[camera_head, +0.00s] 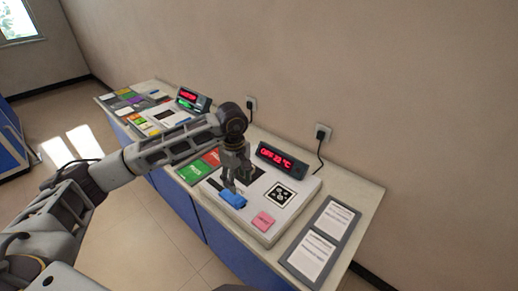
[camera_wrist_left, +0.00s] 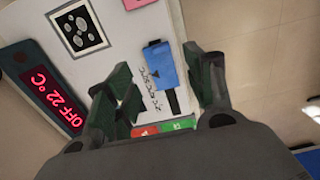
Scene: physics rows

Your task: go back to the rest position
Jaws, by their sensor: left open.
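My left gripper (camera_head: 236,176) is above the white device (camera_head: 290,211) on the counter, near a blue block-like slider (camera_head: 233,199). In the left wrist view its two fingers (camera_wrist_left: 160,90) are apart, and the blue slider (camera_wrist_left: 160,66) shows beyond and between them. I see nothing held in the fingers. The slider sits at one end of a dark slot (camera_wrist_left: 173,102). The display (camera_head: 282,157) at the back of the device reads "OFF 22 °C" in red. My right gripper is not in view.
A pink square (camera_head: 263,221) and a black-and-white patterned square (camera_head: 279,194) are on the device. A grey board with white sheets (camera_head: 319,244) lies to the right. Another device with a display (camera_head: 193,99) stands farther left. Wall sockets (camera_head: 322,133) with cables are behind.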

